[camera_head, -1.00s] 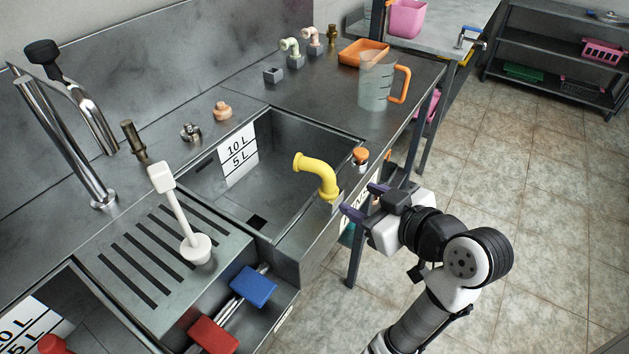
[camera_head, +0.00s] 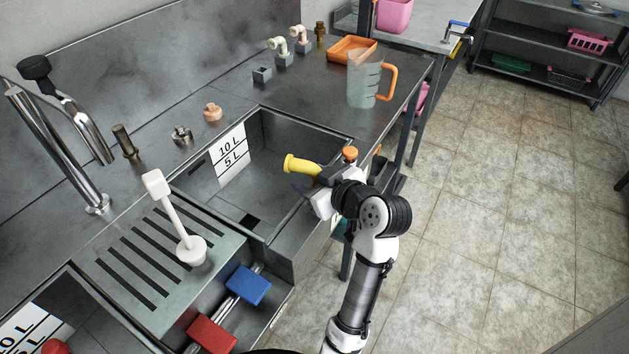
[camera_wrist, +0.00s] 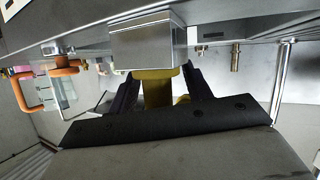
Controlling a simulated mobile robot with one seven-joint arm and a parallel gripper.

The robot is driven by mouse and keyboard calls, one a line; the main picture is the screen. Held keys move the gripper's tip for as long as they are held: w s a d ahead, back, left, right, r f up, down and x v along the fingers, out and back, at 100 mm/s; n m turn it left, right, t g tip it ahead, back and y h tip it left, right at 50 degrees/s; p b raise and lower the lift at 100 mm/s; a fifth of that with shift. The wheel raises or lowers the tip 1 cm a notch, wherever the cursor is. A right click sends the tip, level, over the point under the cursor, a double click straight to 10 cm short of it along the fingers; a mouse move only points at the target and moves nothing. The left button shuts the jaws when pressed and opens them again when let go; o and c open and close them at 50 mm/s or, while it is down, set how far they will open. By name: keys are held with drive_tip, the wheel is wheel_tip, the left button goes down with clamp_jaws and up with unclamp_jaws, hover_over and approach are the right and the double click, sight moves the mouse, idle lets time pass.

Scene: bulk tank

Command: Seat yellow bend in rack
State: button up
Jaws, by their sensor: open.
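The yellow bend (camera_head: 300,167) is at the front right rim of the sink basin, its far end pointing left over the basin. My gripper (camera_head: 312,180) is at the bend and partly hides its lower part. In the wrist view, the open dark fingers (camera_wrist: 160,90) stand on either side of the yellow bend (camera_wrist: 157,90), beside a grey block (camera_wrist: 148,45). Whether they touch it I cannot tell. At the back of the counter, a pale green bend (camera_head: 280,46) and a pale pink bend (camera_head: 299,35) sit on grey blocks. An empty-looking grey block (camera_head: 262,75) stands in front of them.
An orange-capped item (camera_head: 349,154) is close beside my gripper. A clear jug (camera_head: 364,82) with an orange handle and an orange tray (camera_head: 352,49) stand on the counter. A white brush (camera_head: 174,218) stands on the slotted drainer. The sink basin (camera_head: 270,150) has free room.

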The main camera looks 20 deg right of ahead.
drive_tip(key=c, duration=1.1)
drive_tip(key=shift+w, duration=0.1)
